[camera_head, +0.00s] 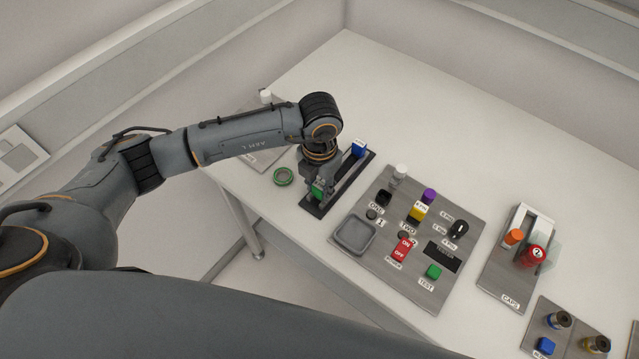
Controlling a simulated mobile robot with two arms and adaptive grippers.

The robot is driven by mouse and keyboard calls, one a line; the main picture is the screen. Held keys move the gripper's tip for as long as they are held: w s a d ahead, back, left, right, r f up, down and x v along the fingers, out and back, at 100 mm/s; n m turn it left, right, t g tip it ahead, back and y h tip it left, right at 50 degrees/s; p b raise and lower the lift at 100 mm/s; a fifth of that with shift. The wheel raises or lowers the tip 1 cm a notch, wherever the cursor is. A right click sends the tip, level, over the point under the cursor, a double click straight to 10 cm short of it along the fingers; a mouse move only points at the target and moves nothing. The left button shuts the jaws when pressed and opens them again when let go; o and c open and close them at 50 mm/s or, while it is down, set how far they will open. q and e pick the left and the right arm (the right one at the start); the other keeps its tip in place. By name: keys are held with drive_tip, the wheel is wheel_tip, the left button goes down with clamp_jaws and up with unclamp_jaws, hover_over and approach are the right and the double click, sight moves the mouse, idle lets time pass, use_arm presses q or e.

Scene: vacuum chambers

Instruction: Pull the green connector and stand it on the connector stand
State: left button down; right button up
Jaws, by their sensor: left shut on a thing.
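My left gripper (316,192) points down over the near end of a dark, narrow strip-shaped stand (340,184). It is shut on the green connector (318,188), which shows as a small green block between the fingers. The connector looks upright and at or just above the stand; I cannot tell if it touches it. A blue connector (359,148) stands at the far end of the same strip. The gripper and wrist hide part of the strip. My right gripper is not in view.
A green ring (284,177) lies left of the stand, near the table edge. A grey panel (452,213) to the right carries a square tray (354,234), a red switch (402,249) and several knobs. A caps board (490,280) lies further right. The back of the table is clear.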

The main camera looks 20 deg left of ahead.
use_arm(q)
drive_tip(key=shift+f, duration=0.3)
drive_tip(key=c, duration=1)
unclamp_jaws()
drive_tip(key=shift+o, duration=0.2)
wheel_tip(320, 180, up, 12)
